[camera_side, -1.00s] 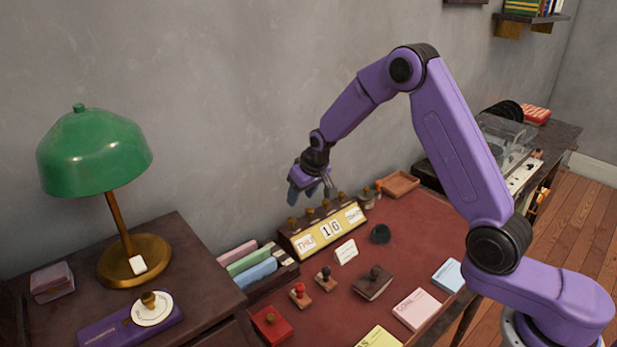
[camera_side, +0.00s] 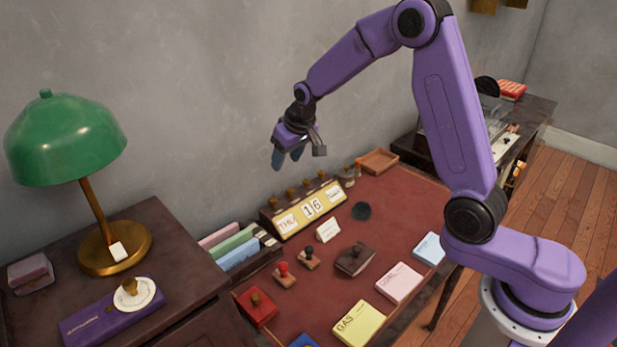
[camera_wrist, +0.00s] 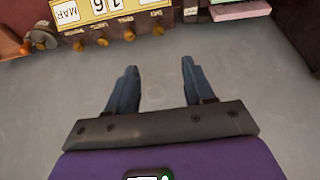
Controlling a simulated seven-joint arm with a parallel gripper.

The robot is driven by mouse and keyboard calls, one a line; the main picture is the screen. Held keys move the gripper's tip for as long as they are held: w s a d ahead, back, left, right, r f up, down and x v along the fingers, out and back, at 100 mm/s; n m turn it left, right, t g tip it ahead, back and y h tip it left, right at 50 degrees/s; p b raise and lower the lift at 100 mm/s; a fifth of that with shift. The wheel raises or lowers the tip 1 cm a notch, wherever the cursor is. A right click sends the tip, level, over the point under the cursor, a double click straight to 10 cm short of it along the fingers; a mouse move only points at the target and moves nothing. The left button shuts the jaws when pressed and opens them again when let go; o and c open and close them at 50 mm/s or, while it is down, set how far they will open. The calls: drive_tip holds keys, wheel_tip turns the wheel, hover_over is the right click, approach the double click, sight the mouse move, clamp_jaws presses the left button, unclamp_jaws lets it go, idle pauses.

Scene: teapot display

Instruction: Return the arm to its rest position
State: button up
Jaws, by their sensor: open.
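My gripper (camera_side: 287,158) hangs above the back of the red-topped desk, near the wall, with nothing between its fingers.
A green lamp (camera_side: 65,140) stands on the dark cabinet at left. Stamps, a brown book (camera_side: 355,260), a yellow pad (camera_side: 358,323) and a pink pad (camera_side: 399,283) lie on the desk. An orange tray (camera_side: 378,161) sits at the back. The air around my gripper is free.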

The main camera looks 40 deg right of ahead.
drive_tip(key=s+a+r+n+g+y, duration=0.1)
drive_tip(key=s+a+r+n, duration=0.2)
drive_tip(key=s, duration=0.6)
drive_tip(key=s+a+r+n+g, duration=0.1)
drive_tip(key=s+a+n, duration=0.2)
drive_tip(key=s+a, duration=0.35)
drive_tip(key=s+d+n+g, duration=0.1)
drive_tip(key=s+d+n, duration=0.2)
drive_tip(key=s, duration=0.9)
drive_tip(key=s+d+n+g, duration=0.1)
drive_tip(key=s+d+n, duration=0.2)
drive_tip(key=s, duration=0.9)
drive_tip(key=shift+s+d+h, duration=0.3)
drive_tip(key=shift+s+d, duration=0.1)
drive_tip(key=shift+d, duration=0.85)
drive_tip(key=shift+r, duration=0.1)
